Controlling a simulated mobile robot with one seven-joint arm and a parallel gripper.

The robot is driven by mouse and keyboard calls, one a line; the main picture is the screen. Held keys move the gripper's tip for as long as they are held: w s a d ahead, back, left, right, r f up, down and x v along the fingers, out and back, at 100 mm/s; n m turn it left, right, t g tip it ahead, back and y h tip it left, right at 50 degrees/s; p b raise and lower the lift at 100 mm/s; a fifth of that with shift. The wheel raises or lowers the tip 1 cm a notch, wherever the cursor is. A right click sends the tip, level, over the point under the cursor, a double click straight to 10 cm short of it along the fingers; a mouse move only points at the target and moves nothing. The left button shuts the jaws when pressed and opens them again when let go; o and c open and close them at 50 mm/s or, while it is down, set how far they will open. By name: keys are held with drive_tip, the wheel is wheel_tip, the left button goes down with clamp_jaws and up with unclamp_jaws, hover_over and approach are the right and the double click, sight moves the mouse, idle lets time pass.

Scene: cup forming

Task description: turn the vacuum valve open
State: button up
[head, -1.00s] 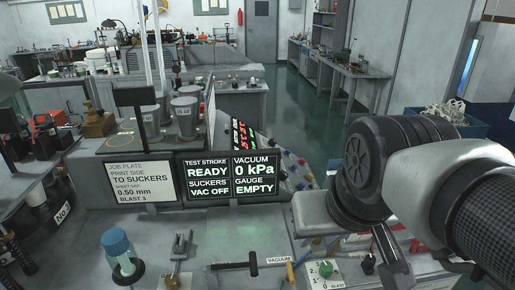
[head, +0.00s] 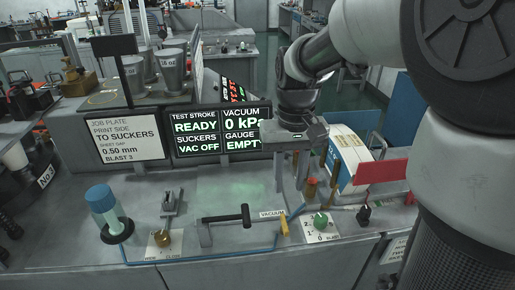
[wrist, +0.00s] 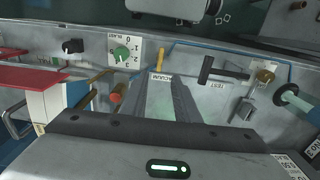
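The vacuum valve is a small yellow lever (head: 284,225) on the grey bench top, beside a white VACUUM label (head: 271,214) and at a blue pipe. The lever also shows in the wrist view (wrist: 160,65), beyond the fingertips. My gripper (head: 290,184) points down above the bench, behind the lever in the head view, and does not touch it. Its two fingers (wrist: 170,84) stand apart with nothing between them. The screen (head: 220,133) reads VACUUM 0 kPa, VAC OFF, gauge EMPTY.
A black T-handle (head: 245,214) stands left of the lever and a green knob (head: 320,221) right of it. A brass-knobbed valve (head: 162,238) and a blue-capped bottle (head: 103,205) are further left. A white-and-blue box (head: 347,158) and red panel (head: 381,172) stand right.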

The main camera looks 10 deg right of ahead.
sight(285, 222)
wheel_tip(285, 222, down, 14)
drive_tip(key=shift+r+b, duration=0.1)
drive_tip(key=shift+b, duration=0.5)
drive_tip(key=shift+c, duration=0.2)
clamp_jaws()
